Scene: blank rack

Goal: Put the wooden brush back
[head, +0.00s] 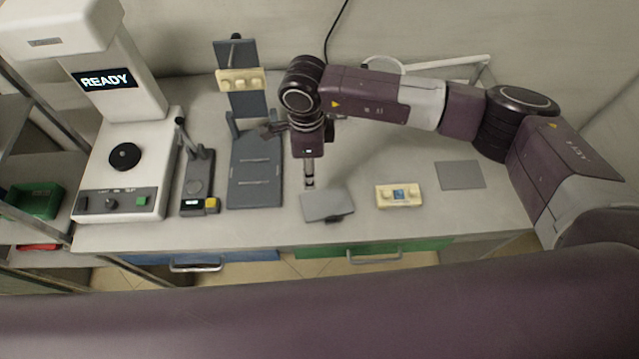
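My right arm comes in from the right, and its gripper (308,165) points down over the middle of the bench. A narrow pale grey piece shows below its purple wrist; I cannot tell whether this is a finger or something held. Its lower end is close to a tilted grey plate (327,205), and I cannot tell whether they touch. I cannot make out a wooden brush; it may be hidden by the gripper or arm. My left gripper is not in view.
A dark grey stand (255,185) with a cream block (240,80) is left of the gripper. Further left are a small lever device (198,185) and a white machine (125,155) reading READY. A cream box (399,195) and flat grey pad (460,174) lie right.

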